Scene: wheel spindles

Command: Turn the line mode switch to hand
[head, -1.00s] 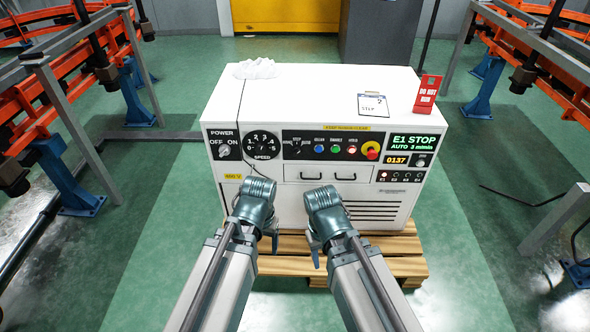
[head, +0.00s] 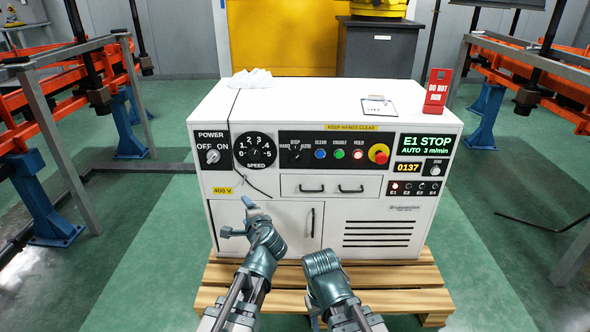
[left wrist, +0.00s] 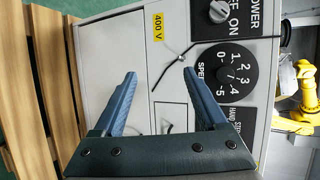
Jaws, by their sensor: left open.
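The line mode switch (head: 295,148) is a small dark rotary knob on the black panel of the white cabinet (head: 375,189), marked HAND, STEP and AUTO. Its pointer is too small to read surely. The display (head: 426,146) shows "E1 STOP" and "AUTO 3 m/min". My left gripper (head: 239,217) is open and empty in front of the cabinet's lower left door, below and left of the switch. In the left wrist view its fingers (left wrist: 160,78) stand apart; the mode panel (left wrist: 235,125) shows at the right, partly cut. My right gripper (head: 322,275) hangs low; its fingers are mostly hidden.
The speed dial (head: 255,150) and power switch (head: 212,156) lie left of the mode switch; buttons and a red emergency stop (head: 379,153) lie right. A dark cable hangs over the front. A drawer (head: 330,187) is below. The cabinet stands on a wooden pallet (head: 410,302).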

